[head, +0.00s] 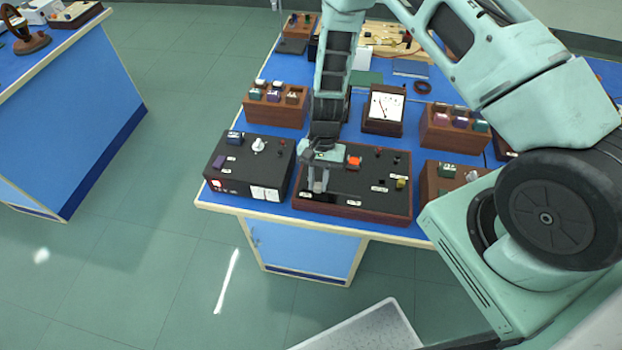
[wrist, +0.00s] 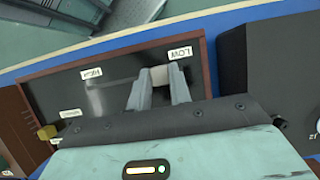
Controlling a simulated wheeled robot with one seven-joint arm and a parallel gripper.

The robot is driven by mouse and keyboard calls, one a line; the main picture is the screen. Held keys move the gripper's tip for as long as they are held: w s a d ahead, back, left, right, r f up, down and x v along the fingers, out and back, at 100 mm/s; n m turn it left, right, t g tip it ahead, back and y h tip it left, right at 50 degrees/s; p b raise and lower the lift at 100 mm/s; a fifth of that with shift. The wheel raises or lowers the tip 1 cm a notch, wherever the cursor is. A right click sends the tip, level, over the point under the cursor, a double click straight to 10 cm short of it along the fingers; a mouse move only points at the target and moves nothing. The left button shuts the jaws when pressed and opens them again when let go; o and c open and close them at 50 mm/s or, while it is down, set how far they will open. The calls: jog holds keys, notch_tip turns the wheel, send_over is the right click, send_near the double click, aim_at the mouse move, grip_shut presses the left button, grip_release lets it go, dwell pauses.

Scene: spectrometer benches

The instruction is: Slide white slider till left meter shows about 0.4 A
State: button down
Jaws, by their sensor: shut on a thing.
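The white slider (wrist: 159,76) shows in the wrist view between my gripper's two fingers, near the LOW label on a dark panel. My gripper (wrist: 158,84) is shut on the slider. In the head view my gripper (head: 317,188) points down over the left part of the dark wood-framed panel (head: 350,211), and its fingers hide most of the slider. The left meter is the pale dial (head: 265,193) on the black box to the left; its needle is too small to read. A second meter (head: 386,106) with a white face and a slanted needle stands behind the panel.
Wooden blocks with coloured pieces stand behind on the left (head: 276,106) and right (head: 452,131). An orange knob (head: 354,162) and a yellow post (head: 401,183) sit on the panel. The blue bench's front edge (head: 240,211) is close to the panel.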

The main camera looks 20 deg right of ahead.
jog(key=s+d, duration=0.2)
jog(key=d, duration=0.1)
jog(key=shift+s+d, duration=0.15)
jog(key=shift+s, duration=0.05)
jog(key=c, duration=1.3)
grip_release()
jog(key=b+v, duration=0.4)
jog(key=v, duration=1.3)
jog(key=shift+w+r+b, duration=0.1)
jog(key=shift+r+b, duration=0.15)
jog(key=shift+b, duration=0.1)
